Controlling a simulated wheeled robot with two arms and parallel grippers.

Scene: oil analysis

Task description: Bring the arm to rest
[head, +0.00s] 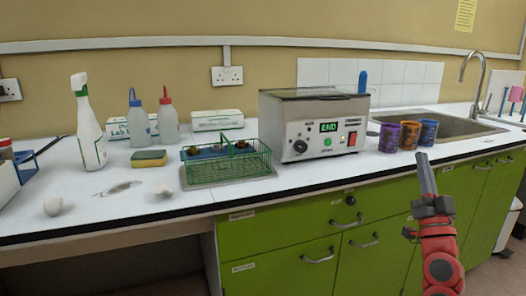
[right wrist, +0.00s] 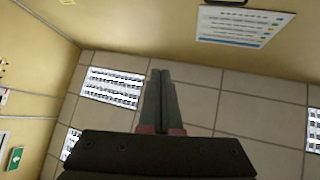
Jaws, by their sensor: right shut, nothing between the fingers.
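My right gripper (head: 425,172) points upward in front of the green cabinets, to the right of the middle of the head view. Its two dark fingers are together and hold nothing. In the right wrist view the shut fingers (right wrist: 160,88) point up at the tiled ceiling. The gripper is apart from the counter and everything on it. My left gripper does not show in the head view.
A white counter (head: 300,178) runs across above green cabinets (head: 285,240). On it stand a machine (head: 312,125) reading "END", a green wire basket (head: 228,165), several patterned cups (head: 410,135), bottles (head: 168,122) and a spray bottle (head: 90,135). A sink (head: 450,127) is at the right.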

